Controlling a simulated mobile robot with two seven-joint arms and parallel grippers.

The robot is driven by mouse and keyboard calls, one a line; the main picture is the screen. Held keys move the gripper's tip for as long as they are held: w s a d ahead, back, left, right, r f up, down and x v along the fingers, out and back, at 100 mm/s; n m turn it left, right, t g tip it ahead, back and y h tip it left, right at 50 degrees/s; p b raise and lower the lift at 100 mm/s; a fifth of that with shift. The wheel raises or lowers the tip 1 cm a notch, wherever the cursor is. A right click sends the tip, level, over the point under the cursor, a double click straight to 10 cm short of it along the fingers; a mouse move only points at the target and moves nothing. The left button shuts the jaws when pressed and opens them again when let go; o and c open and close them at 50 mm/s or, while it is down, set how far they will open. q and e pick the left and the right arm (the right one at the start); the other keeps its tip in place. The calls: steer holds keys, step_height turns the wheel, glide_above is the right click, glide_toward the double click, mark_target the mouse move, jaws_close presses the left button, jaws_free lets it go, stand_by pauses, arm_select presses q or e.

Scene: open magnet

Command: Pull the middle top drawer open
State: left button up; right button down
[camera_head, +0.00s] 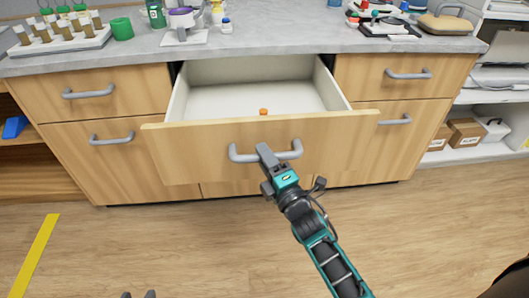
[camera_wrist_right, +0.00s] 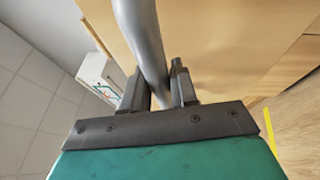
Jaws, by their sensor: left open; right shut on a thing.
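The middle top drawer (camera_head: 200,152) is pulled well out from the cabinet in the head view. Its white inside shows, with a small orange object (camera_head: 263,111) near the front. My right gripper (camera_head: 265,153) is shut on the drawer's grey handle (camera_head: 240,156), near its middle. In the right wrist view the handle (camera_wrist_right: 144,40) passes between the two fingers of the right gripper (camera_wrist_right: 160,88). My left gripper (camera_head: 138,294) shows only its two fingertips at the bottom edge, apart and empty, away from the drawer.
The grey countertop (camera_head: 290,47) above holds a tube rack (camera_head: 62,42), a green cup (camera_head: 121,28) and other lab items. Closed drawers with grey handles flank the open one. The wooden floor (camera_head: 150,235) in front is clear, with a yellow stripe (camera_head: 36,255) at left.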

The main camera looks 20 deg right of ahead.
stand_by(0.3)
steer(key=c, duration=1.1)
jaws_free()
steer(key=shift+o, duration=0.7)
arm_select(q)
steer(key=shift+w+a+r, duration=0.15)
steer(key=shift+w, duration=0.05)
arm_select(e)
steer(key=shift+s, duration=0.1)
